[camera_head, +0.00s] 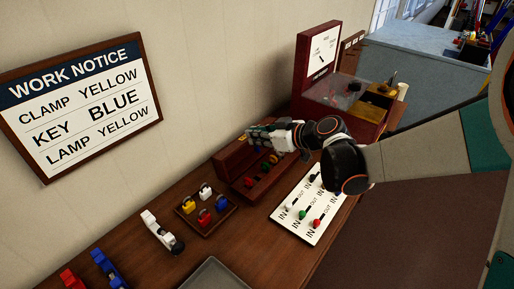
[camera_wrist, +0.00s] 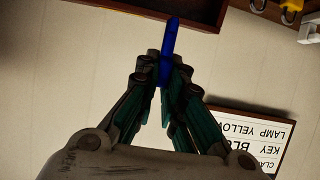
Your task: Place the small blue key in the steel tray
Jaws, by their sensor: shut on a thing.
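In the wrist view a slim blue key (camera_wrist: 169,48) stands out between the fingertips of my gripper (camera_wrist: 166,75), which is shut on it. In the head view my gripper (camera_head: 254,133) is in the air above a wooden box at the back of the bench, and the key is too small to make out there. The steel tray (camera_head: 214,275) is grey and partly cut off at the bottom edge, well in front of my gripper. I see nothing lying in its visible part.
A small wooden tray (camera_head: 188,211) holds several coloured pieces. A white IN/OUT lever panel (camera_head: 286,230) is at the right. A work notice (camera_head: 85,105) hangs on the wall.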

